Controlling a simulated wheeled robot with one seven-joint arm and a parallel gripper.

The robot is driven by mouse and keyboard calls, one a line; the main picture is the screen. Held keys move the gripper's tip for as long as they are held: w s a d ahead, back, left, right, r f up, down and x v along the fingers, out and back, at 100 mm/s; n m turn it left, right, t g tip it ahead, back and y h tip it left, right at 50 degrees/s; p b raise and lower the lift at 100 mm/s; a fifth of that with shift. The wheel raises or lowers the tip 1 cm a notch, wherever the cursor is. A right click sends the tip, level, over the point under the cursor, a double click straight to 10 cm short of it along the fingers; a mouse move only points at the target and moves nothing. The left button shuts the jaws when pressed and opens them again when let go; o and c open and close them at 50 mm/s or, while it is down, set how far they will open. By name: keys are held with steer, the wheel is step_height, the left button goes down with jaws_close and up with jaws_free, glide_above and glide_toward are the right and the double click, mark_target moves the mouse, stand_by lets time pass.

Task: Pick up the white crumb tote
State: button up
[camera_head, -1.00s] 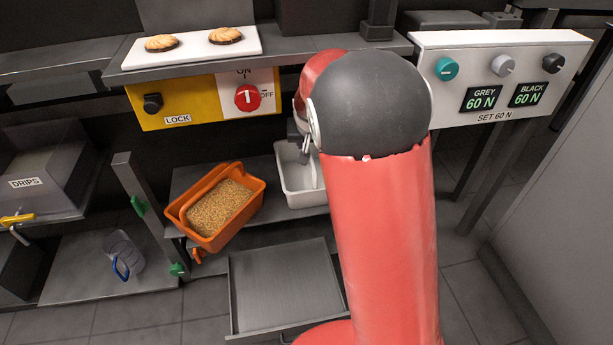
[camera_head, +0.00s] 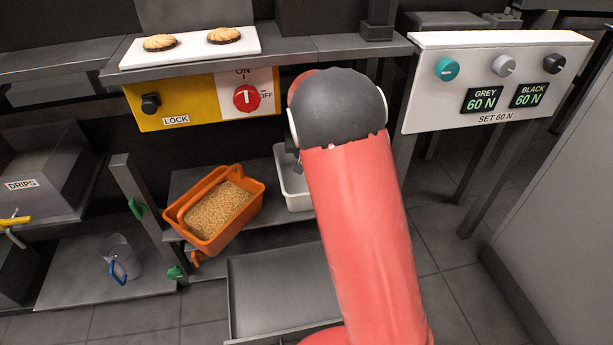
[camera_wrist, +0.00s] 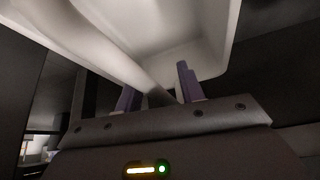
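The white crumb tote (camera_head: 292,188) stands on the grey shelf, to the right of the orange tote. In the head view my arm hides its right part. In the wrist view the tote (camera_wrist: 205,55) fills the top, close up, with a pale band or wall running down toward my fingers. My gripper (camera_wrist: 158,92) has its two purple fingers apart, right at the tote. One finger overlaps the tote's pale inside and the other sits by the band's lower edge. I cannot tell whether they touch it. In the head view my arm mostly hides the gripper.
An orange tote (camera_head: 256,205) of crumbs stands left of the white one. A yellow panel (camera_head: 200,100) with knobs and a shelf edge hang above. A grey tray (camera_head: 280,290) lies below. A clear jug (camera_head: 118,258) stands at lower left.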

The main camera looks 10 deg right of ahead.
steer(key=shift+f, duration=0.25)
stand_by(0.4)
jaws_close()
